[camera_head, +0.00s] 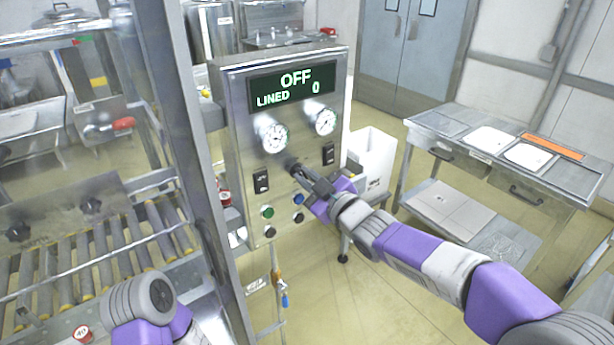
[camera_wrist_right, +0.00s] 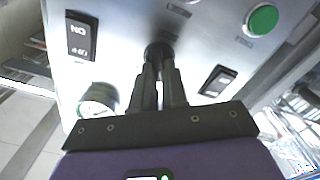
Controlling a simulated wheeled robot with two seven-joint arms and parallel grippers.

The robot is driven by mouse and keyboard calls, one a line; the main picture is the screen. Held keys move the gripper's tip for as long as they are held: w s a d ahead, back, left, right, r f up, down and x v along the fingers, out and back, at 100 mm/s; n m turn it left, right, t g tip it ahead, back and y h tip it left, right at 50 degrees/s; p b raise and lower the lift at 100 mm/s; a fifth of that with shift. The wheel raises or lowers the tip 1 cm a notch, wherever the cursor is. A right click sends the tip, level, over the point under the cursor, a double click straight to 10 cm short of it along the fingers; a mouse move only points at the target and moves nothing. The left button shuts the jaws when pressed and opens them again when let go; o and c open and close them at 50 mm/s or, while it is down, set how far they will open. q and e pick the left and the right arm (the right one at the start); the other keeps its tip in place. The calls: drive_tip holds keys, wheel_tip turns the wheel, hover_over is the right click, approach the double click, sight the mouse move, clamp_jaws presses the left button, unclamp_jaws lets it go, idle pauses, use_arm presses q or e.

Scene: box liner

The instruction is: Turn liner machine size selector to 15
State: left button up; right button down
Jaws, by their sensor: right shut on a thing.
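The liner machine's steel control panel (camera_head: 238,130) stands at the centre of the head view. Its display (camera_head: 292,87) reads "OFF" and "LINED 0". A dark round knob, which looks like the size selector, sits mid-panel between two rocker switches; it shows in the right wrist view (camera_wrist_right: 158,50). My right gripper (camera_head: 298,172) reaches it from the right and is shut on it, with the fingertips (camera_wrist_right: 159,70) at the knob. The fingers and the small view hide its pointer and any size marks. Of my left arm only a link shows at the lower left; its gripper is out of view.
Two round gauges (camera_head: 272,135) are above the knob. A green button (camera_head: 267,212), a blue button (camera_head: 297,199) and dark buttons are below it. A roller conveyor (camera_head: 90,250) lies left.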

drive_tip(key=m+p, duration=0.1)
drive_tip(key=m, duration=0.4)
drive_tip(key=shift+w+d+m+p, duration=0.1)
drive_tip(key=shift+d+m+p, duration=0.05)
drive_tip(key=shift+m+p, duration=0.25)
idle(0.4)
drive_tip(key=c, duration=1.2)
unclamp_jaws()
drive_tip(key=shift+o, duration=0.2)
drive_tip(key=v, duration=0.7)
drive_tip(key=shift+s, duration=0.25)
drive_tip(key=shift+d, duration=0.15)
